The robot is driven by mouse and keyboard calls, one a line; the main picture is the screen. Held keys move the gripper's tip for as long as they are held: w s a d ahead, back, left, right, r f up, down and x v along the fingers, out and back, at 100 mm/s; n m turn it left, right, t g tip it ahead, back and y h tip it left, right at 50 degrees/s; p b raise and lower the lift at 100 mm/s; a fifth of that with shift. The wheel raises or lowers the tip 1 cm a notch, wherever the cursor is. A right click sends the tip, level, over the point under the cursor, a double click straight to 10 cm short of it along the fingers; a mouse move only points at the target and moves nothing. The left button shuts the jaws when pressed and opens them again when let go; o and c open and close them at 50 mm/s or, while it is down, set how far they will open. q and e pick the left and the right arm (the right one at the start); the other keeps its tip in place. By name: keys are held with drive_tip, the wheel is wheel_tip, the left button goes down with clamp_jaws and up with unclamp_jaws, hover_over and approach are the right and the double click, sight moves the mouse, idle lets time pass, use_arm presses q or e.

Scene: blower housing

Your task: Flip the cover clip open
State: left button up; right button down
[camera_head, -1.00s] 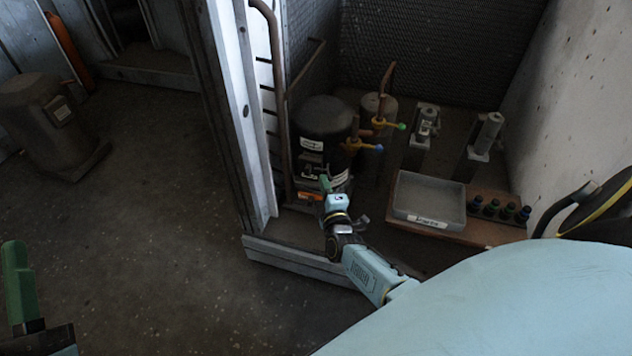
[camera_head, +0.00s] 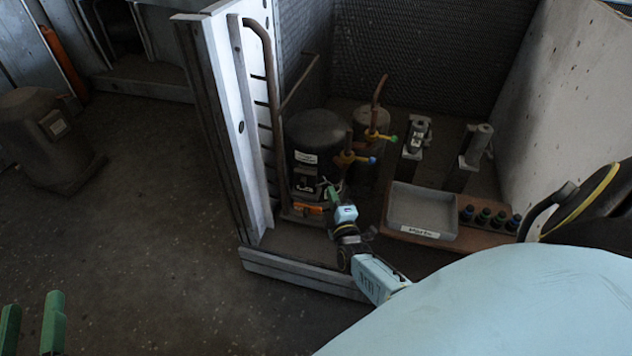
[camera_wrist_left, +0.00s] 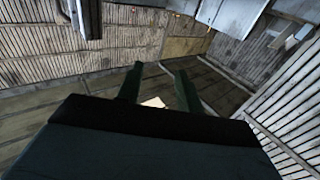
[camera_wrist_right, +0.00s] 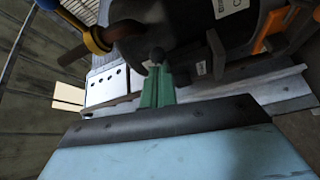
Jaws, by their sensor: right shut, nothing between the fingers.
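The black blower-like housing (camera_head: 318,132) stands upright in the open metal enclosure. On its lower front is a small pale wire-like fitting (camera_head: 304,186), which may be the cover clip; it is too small to tell whether it is open. My right gripper (camera_head: 329,187) is at the lower right front of the housing.
An orange piece (camera_head: 308,208) sits at the housing's base. Pipes with a blue-tipped valve (camera_head: 362,159) and a green-tipped valve (camera_head: 381,137) stand close to its right. The enclosure's panel (camera_head: 222,110) borders the left.

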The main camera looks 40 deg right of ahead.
drive_tip(key=shift+a, duration=0.1)
idle(0.4)
